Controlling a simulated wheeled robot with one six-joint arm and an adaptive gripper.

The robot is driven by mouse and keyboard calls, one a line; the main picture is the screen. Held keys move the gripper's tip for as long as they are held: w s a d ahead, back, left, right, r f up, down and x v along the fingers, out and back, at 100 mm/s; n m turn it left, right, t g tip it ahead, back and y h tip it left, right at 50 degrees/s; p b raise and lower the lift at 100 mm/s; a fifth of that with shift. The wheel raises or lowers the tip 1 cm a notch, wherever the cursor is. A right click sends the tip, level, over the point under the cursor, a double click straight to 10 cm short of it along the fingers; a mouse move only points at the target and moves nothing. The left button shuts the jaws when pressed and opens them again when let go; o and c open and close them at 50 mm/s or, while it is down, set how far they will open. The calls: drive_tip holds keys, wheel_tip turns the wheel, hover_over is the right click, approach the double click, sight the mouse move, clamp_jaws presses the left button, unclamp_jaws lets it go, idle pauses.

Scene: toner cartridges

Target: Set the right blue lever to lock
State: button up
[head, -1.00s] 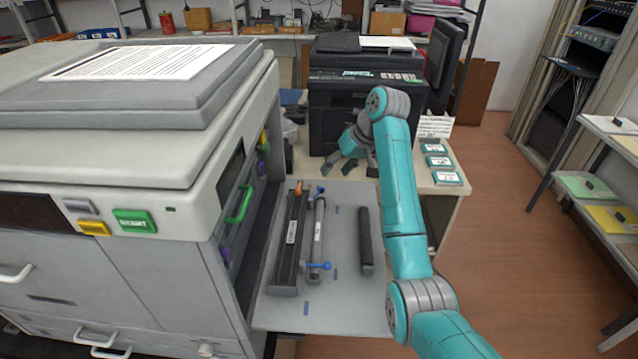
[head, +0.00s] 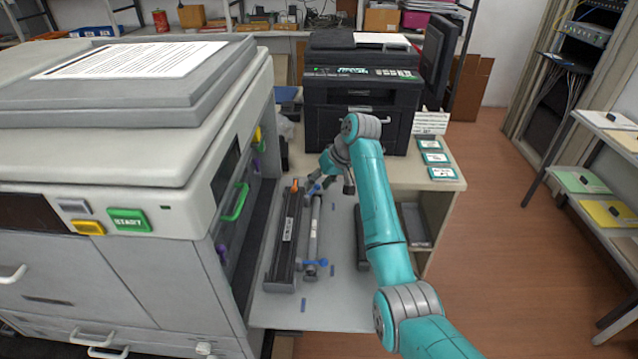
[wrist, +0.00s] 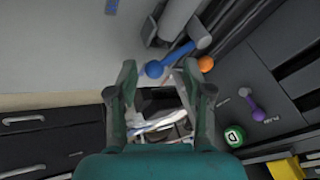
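Two blue levers sit at opposite ends of a grey cylinder (head: 315,228) on the pulled-out tray. The far blue lever is mostly hidden by my gripper (head: 325,181) there. In the wrist view, the far lever's blue ball (wrist: 154,69) lies between the fingertips of my gripper (wrist: 159,72), and its arm runs up and right past the right fingertip. My gripper is open, with a gap on both sides of the ball. I cannot tell whether the right finger touches the lever.
A long black cartridge with an orange knob (head: 295,186) lies left of the cylinder; the knob also shows in the wrist view (wrist: 205,64). The big copier (head: 110,165) stands left, with a green handle (head: 236,202). A black printer (head: 360,95) stands behind.

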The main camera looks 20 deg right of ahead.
clamp_jaws()
drive_tip(key=shift+s+d+m+h, duration=0.2)
drive_tip(key=shift+s+m+h, duration=0.1)
drive_tip(key=shift+m, duration=0.5)
drive_tip(key=shift+o, duration=2)
unclamp_jaws()
drive_tip(key=shift+t, duration=0.3)
drive_tip(key=v, duration=1.2)
